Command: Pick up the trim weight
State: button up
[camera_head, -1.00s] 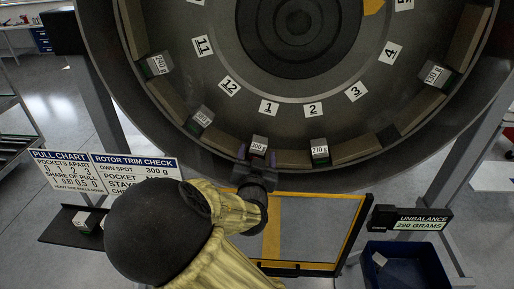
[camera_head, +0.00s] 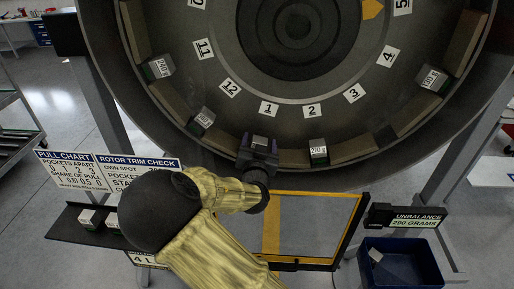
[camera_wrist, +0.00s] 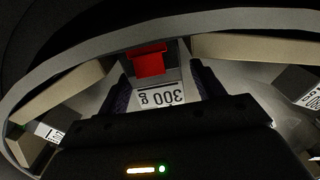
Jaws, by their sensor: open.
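The trim weight with the 300 g label (camera_wrist: 163,97) sits on the drum's inner rim, below the number 1 label in the head view. In the wrist view it lies between the two fingers of my gripper (camera_wrist: 161,88), its label upside down. A red piece (camera_wrist: 149,61) shows just beyond the label. My gripper (camera_head: 260,142) is open around the weight, with one finger on each side. I cannot tell whether the fingers touch it. In the head view my gripper hides most of this weight.
Other weights sit on the drum rim, including one right of my gripper (camera_head: 318,151), one left (camera_head: 203,119) and one far right (camera_head: 431,79). A shelf (camera_head: 62,226) holds white-topped blocks. A blue bin (camera_head: 405,268) stands below the unbalance sign (camera_head: 408,217) reading 290 grams.

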jog(key=c, duration=1.3)
jog(key=shift+o, duration=0.2)
jog(key=shift+r+b, duration=1.2)
jog(key=shift+r, duration=3.85)
